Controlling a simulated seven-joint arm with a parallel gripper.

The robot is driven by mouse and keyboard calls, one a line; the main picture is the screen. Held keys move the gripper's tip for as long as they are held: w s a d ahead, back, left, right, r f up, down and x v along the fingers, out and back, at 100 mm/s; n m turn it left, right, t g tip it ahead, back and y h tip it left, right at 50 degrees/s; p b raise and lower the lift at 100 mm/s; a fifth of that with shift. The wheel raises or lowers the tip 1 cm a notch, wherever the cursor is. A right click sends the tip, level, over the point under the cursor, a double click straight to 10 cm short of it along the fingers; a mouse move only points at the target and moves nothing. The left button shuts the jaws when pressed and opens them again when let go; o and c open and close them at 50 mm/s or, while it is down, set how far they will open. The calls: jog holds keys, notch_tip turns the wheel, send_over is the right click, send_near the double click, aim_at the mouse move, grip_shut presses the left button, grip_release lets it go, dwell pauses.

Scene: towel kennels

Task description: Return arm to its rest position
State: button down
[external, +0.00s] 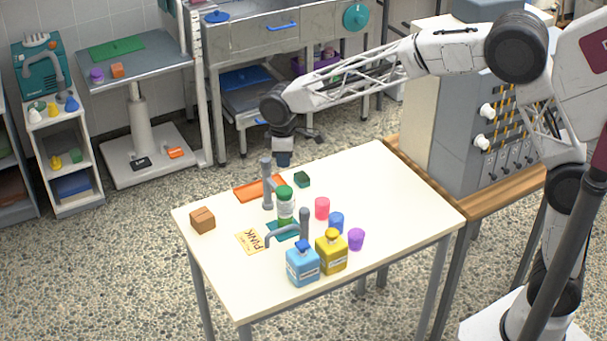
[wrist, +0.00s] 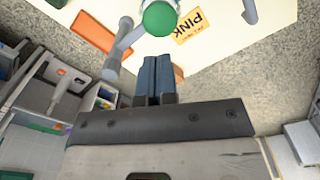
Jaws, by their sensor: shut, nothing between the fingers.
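My gripper (external: 283,158) hangs at the end of my arm above the back edge of the white table (external: 390,190), pointing down. In the wrist view its two blue-grey fingers (wrist: 154,75) are together, with nothing seen between them. It is apart from the objects on the table. Behind the grey taps in the external view is an orange tray (external: 250,189). A green-lidded jar (external: 285,203) stands on a teal mat (external: 276,229) near the table's middle; its green lid also shows in the wrist view (wrist: 160,17).
Grey upright taps (external: 267,185) stand near the jar. Blue (external: 302,266) and yellow (external: 331,253) bottles, small cups (external: 322,208), a brown box (external: 203,220) and a PINK card (external: 250,240) are on the table. A grey control cabinet (external: 465,120) stands at the right. The table's right side is clear.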

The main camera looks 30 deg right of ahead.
dwell(0.4)
jog(key=s+d+r+m, duration=0.2)
jog(key=s+d+r, duration=0.2)
jog(key=d, duration=0.5)
jog(key=s+d+r+m+t, duration=0.1)
jog(key=s+d+r+m, duration=0.2)
jog(key=d, duration=0.7)
jog(key=s+d+r+m, duration=0.1)
jog(key=s+d+r, duration=0.35)
jog(key=d, duration=0.45)
jog(key=s+d+f+m, duration=0.2)
jog(key=s+d+m, duration=0.1)
jog(key=s+d, duration=0.6)
jog(key=s+d+f+m+t, duration=0.1)
jog(key=s+d+m, duration=0.2)
jog(key=s+d, duration=0.7)
jog(key=s, duration=0.6)
jog(key=shift+f+t, duration=0.3)
jog(key=shift+f, duration=0.1)
jog(key=c, duration=1.8)
grip_release()
